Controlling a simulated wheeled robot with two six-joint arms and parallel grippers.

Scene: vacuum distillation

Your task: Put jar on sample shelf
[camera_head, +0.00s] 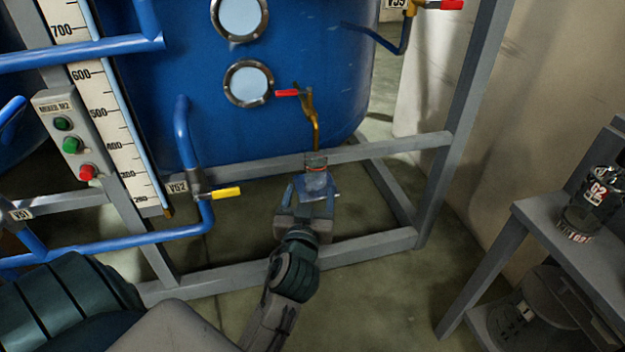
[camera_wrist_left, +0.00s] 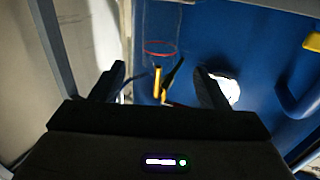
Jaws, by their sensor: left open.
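A clear glass jar (camera_head: 316,160) with a reddish ring is directly below the brass outlet of the blue tank. In the left wrist view the jar (camera_wrist_left: 161,30) shows as faint glass with a red line, ahead of the fingertips. My left gripper (camera_head: 315,190) is open, its fingers apart at the jar's lower part. Whether the fingers touch the glass, and what supports the jar, I cannot tell. A grey shelf (camera_head: 560,235) stands at the right edge of the head view. My right gripper is not in view.
A labelled dark jar (camera_head: 597,195) stands on the grey shelf. The outlet has a red-handled valve (camera_head: 292,93) above my gripper. Grey frame bars (camera_head: 375,247) surround the gripper. A yellow valve handle (camera_head: 226,193) is to its left. Floor (camera_head: 400,285) is clear between frame and shelf.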

